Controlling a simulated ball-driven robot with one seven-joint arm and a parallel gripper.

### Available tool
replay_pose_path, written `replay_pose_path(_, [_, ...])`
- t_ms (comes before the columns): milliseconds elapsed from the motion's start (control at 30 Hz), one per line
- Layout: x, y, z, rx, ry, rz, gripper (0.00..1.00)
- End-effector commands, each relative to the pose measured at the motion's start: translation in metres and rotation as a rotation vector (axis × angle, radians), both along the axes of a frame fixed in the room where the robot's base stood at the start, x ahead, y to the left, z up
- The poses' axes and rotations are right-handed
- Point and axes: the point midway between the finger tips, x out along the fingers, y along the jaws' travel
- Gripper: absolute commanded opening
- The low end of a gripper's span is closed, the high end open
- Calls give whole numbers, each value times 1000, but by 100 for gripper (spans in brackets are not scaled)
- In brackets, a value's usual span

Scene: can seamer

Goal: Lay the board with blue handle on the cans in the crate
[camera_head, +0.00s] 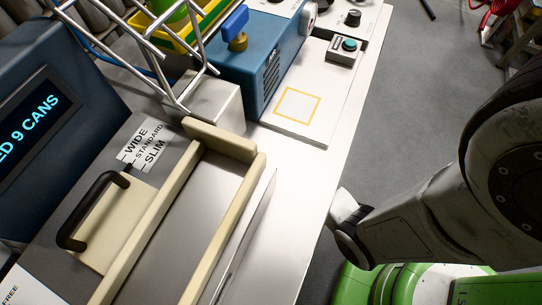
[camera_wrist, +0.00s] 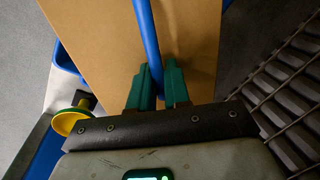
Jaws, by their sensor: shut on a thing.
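The board (camera_wrist: 95,40) is a flat tan-brown panel that fills the upper middle of the wrist view. Its blue handle (camera_wrist: 146,28) is a bar that runs up from between my fingers. My gripper (camera_wrist: 158,66) has green fingers, and they are shut on the blue handle. The lower part of the board is hidden behind my gripper. In the head view my gripper and the board are out of sight. I cannot make out the cans or surely tell the crate in either view.
A dark slatted structure (camera_wrist: 285,85) stands at the right of the wrist view, close to the board. A blue bin-like edge (camera_wrist: 66,62) shows at left. The head view shows the seamer bench with cream guide rails (camera_head: 222,141), a button box (camera_head: 345,48) and open grey floor (camera_head: 420,100).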

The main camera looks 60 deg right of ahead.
Motion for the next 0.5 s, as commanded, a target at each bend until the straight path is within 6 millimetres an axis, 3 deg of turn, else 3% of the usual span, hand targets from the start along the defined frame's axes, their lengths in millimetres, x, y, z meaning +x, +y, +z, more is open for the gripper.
replay_pose_path(500, [0, 0, -48, 0, 0, -1, 0])
